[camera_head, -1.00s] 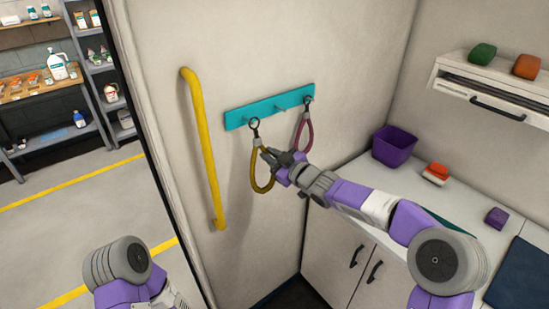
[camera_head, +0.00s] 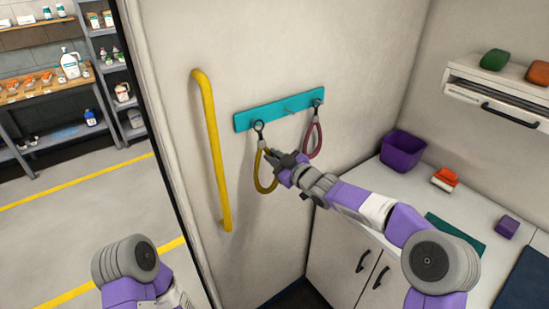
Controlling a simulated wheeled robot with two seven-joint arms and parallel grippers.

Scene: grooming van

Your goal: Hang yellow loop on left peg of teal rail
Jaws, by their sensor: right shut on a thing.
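The teal rail (camera_head: 280,111) is fixed on the pale wall and has short pegs. The yellow loop (camera_head: 262,184) hangs down with its dark metal ring (camera_head: 258,126) at the rail's left end, in front of the left peg. I cannot tell whether the peg passes through the ring. My right gripper (camera_head: 270,156) is shut on the upper part of the yellow loop, just below the ring. A dark pink loop (camera_head: 313,139) hangs at the right peg; the middle peg (camera_head: 287,108) is bare. My left arm shows at the lower left, its gripper out of view.
A yellow grab bar (camera_head: 211,150) stands upright on the wall left of the rail. A counter to the right holds a purple bin (camera_head: 402,151), an orange-and-white block (camera_head: 445,179) and a small purple block (camera_head: 507,227). Shelves (camera_head: 62,135) stand far left.

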